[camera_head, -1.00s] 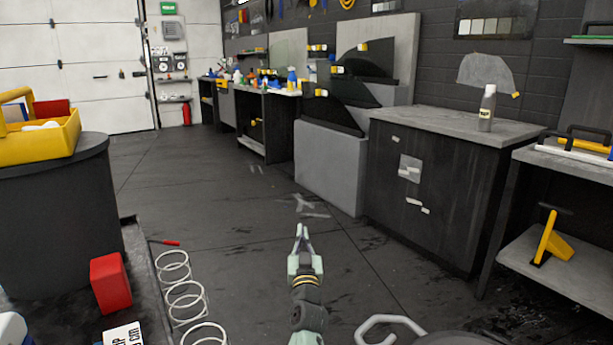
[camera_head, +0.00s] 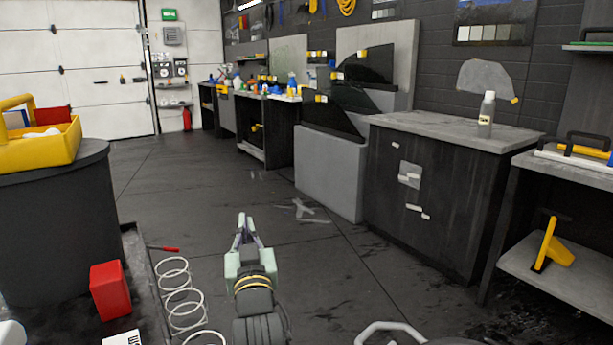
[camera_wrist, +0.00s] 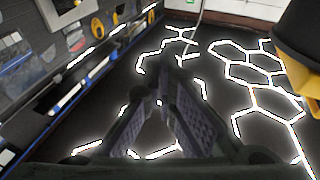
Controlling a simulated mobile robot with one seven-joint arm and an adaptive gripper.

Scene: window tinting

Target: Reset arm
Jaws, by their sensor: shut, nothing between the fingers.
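My gripper (camera_head: 243,225) is in the lower middle of the head view, over the dark floor, with its fingers pointing away from the camera. Its fingertips are together and it holds nothing. In the wrist view my gripper (camera_wrist: 172,72) also shows with its two dark fingers converging and no object between them. It touches no furniture that I can see.
A round dark table (camera_head: 50,225) with a yellow tote (camera_head: 60,150) stands at left. A red box (camera_head: 110,290) and a coiled white hose (camera_head: 180,295) lie below it. A grey-topped cabinet (camera_head: 430,180) with a bottle (camera_head: 487,115) stands at right.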

